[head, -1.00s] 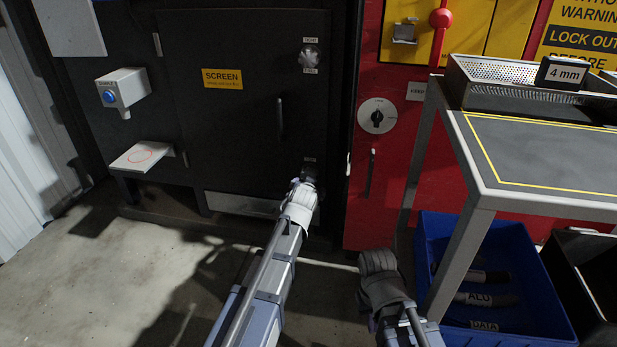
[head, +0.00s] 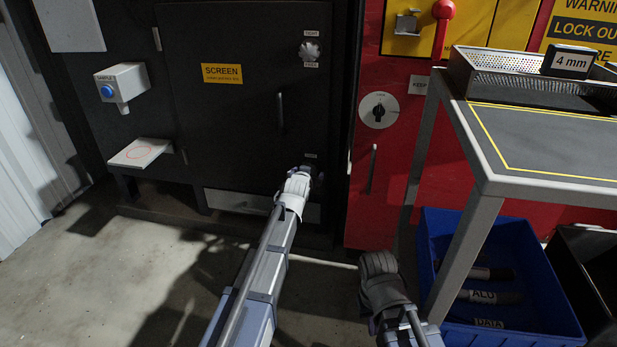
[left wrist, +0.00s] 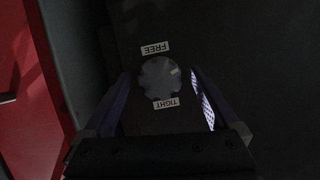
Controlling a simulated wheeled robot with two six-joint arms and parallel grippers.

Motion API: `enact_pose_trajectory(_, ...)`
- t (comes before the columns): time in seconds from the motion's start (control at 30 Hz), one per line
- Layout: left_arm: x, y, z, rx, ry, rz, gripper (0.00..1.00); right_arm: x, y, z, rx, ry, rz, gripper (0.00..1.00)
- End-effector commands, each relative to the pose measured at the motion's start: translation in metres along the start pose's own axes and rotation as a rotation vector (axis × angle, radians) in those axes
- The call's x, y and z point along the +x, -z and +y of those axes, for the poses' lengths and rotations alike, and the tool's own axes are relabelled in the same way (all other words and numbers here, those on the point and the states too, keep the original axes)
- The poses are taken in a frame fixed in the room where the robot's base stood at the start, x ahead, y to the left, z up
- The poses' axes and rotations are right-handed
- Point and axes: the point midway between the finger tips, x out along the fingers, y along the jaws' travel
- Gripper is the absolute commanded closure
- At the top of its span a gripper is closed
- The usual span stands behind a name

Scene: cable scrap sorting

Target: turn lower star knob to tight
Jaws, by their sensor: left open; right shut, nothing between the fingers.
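The lower star knob (left wrist: 160,77) is a round grey lobed knob on the dark screen door. In the left wrist view a FREE label sits above it and a TIGHT label (left wrist: 166,102) below it, both upside down. My left gripper (left wrist: 161,76) is open, one finger on each side of the knob; I cannot tell whether they touch it. In the head view my left wrist (head: 294,190) is at the door's lower right and hides most of this knob. My right gripper (head: 378,263) is shut and empty, low in front of the red panel.
The upper star knob (head: 309,50) is higher on the door (head: 240,130), beside a vertical handle (head: 280,112). To the right are a red panel with a rotary switch (head: 378,110), a grey table (head: 540,140) and a blue bin (head: 530,270) holding cable scraps.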

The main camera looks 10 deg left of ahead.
Motion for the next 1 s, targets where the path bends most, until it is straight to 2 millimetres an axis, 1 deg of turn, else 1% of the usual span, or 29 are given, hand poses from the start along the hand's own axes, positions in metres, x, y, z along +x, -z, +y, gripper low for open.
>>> enact_pose_trajectory(0.03,0.01,-0.0011,0.0001,0.0,0.0,0.0,0.06,0.0047,0.0002,-0.0005,0.0,0.0,0.0,1.0)
enact_pose_trajectory(0.1,0.0141,-0.0006,0.0,0.0,0.0,0.0,0.06,0.0059,0.0003,-0.0006,0.0,0.0,0.0,1.0)
enact_pose_trajectory(0.37,0.0141,0.0001,-0.0001,0.0,0.0,0.0,0.06,0.0052,0.0003,-0.0005,0.0,0.0,0.0,1.0)
enact_pose_trajectory(0.47,0.014,0.0001,-0.0001,0.001,0.0,0.0,0.17,0.0052,0.0003,-0.0005,0.0,0.0,0.0,1.0)
enact_pose_trajectory(1.0,0.0139,0.0,0.0,0.001,0.0,0.0,0.77,0.0052,0.0003,-0.0005,0.0,0.0,0.0,1.0)
